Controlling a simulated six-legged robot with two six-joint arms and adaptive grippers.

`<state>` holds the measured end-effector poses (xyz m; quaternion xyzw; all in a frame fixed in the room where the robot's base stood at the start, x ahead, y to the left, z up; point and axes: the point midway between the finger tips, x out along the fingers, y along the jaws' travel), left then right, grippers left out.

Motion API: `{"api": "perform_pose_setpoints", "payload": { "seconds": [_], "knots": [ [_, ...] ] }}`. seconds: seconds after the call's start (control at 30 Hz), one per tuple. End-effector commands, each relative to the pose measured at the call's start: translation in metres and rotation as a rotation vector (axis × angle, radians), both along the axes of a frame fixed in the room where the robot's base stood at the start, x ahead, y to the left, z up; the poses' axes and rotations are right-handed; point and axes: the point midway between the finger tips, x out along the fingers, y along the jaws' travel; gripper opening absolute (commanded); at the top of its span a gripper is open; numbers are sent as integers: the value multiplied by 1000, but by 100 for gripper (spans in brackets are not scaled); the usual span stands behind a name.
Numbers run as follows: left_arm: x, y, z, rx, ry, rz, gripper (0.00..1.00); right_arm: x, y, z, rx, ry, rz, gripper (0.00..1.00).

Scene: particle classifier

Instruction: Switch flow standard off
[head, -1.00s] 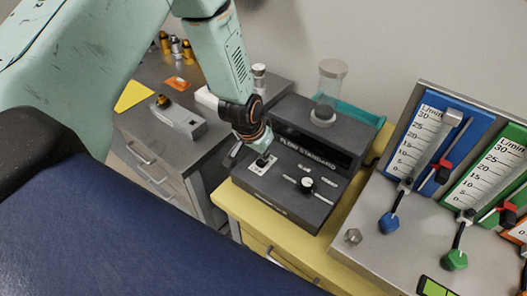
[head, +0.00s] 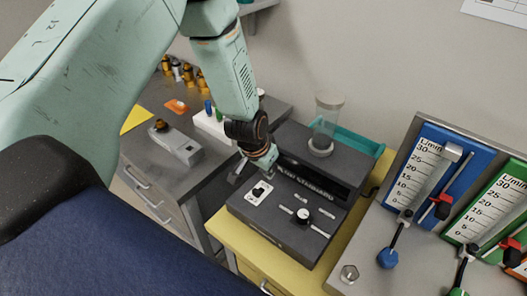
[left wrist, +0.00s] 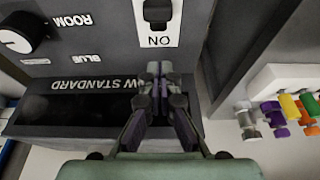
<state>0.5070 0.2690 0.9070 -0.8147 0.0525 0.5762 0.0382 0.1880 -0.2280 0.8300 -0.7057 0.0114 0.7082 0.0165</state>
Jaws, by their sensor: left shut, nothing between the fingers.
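The flow standard (head: 278,228) is a dark grey box with a sloped front panel and a raised back part bearing its name. Its black toggle switch (head: 260,188) sits on a white plate (head: 252,197) at the panel's left. In the left wrist view the switch (left wrist: 157,10) is at the top edge, with ON printed upside down on the plate (left wrist: 160,42). My left gripper (head: 267,166) is shut and empty, on the display side of the switch. Its fingertips (left wrist: 160,72) appear just short of the plate. My right gripper is not in view.
A clear cylinder (head: 326,122) stands on top. The flowmeter panel (head: 349,273) with blue and green gauges is at the right. A grey device (head: 180,150) lies on the counter to the left.

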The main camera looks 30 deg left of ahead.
Motion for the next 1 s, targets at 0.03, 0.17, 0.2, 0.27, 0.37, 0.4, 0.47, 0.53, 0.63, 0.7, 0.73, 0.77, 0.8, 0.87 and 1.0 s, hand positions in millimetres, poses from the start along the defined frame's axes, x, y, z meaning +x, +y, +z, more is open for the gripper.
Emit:
{"api": "perform_pose_setpoints", "payload": {
  "seconds": [0.03,0.17,0.2,0.27,0.37,0.4,0.47,0.53,0.63,0.7,0.73,0.77,0.8,0.87,1.0],
  "knots": [
    [-4,0,14,-2,0,2,0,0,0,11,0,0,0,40],
    [-11,2,32,-2,1,3,0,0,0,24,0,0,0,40],
    [-13,2,38,-2,0,2,0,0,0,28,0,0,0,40],
    [-17,2,47,-2,-1,2,0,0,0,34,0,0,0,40],
    [-21,3,59,-1,0,3,0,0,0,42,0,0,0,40],
    [-23,3,63,-2,0,2,0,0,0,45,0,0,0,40],
    [-24,3,69,-2,-1,2,0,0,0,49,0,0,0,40],
    [-26,4,73,-2,0,2,0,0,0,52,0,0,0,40],
    [-27,4,76,-1,1,1,0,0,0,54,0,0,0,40],
    [-28,4,78,0,1,1,0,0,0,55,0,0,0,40],
    [-28,4,78,0,1,1,0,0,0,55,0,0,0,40],
    [-28,4,78,0,1,1,0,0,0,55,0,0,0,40],
    [-27,4,78,0,1,1,0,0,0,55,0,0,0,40],
    [-27,4,77,0,0,1,0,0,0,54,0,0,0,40],
    [-26,4,77,0,0,0,0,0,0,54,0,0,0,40]
  ]
}}
